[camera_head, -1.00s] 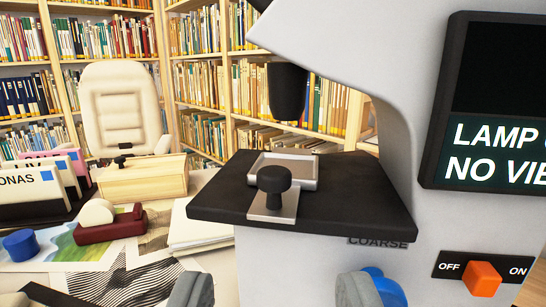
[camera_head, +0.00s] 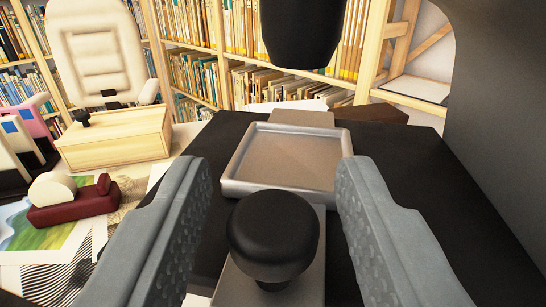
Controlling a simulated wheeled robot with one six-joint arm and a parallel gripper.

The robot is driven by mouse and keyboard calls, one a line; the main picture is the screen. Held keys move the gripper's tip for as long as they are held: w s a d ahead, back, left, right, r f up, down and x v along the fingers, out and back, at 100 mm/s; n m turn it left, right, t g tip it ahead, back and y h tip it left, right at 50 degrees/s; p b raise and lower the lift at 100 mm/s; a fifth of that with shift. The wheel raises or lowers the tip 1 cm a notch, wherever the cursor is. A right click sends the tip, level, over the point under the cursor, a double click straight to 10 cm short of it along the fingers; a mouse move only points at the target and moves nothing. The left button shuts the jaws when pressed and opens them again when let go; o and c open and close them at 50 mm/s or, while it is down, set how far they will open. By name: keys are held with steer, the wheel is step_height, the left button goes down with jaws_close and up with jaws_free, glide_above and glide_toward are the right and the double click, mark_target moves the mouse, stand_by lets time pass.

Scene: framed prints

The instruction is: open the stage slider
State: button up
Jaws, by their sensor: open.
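The stage slider shows as a silver tray (camera_head: 287,158) with a raised rim, on the black microscope stage (camera_head: 385,140). A silver plate with a round black knob (camera_head: 273,233) on it lies at the tray's near side. My gripper (camera_head: 268,190) is open, with one grey finger on each side of the knob. There are gaps between the fingers and the knob. The black microscope objective (camera_head: 300,30) hangs above the tray. The lower part of the plate runs out of view.
The grey microscope body (camera_head: 500,130) stands close on the right. On the desk at left are a wooden box (camera_head: 115,138), a dark red blotter (camera_head: 72,203) and prints. A cream chair (camera_head: 100,50) and bookshelves stand behind.

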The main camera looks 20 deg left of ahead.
steer(key=shift+w+a, duration=0.1)
steer(key=shift+w, duration=0.05)
jaws_close()
steer(key=a+v, duration=0.1)
steer(key=v, duration=0.9)
steer(key=shift+s+a, duration=0.2)
steer(key=shift+s, duration=0.3)
jaws_free()
steer(key=shift+r, duration=0.1)
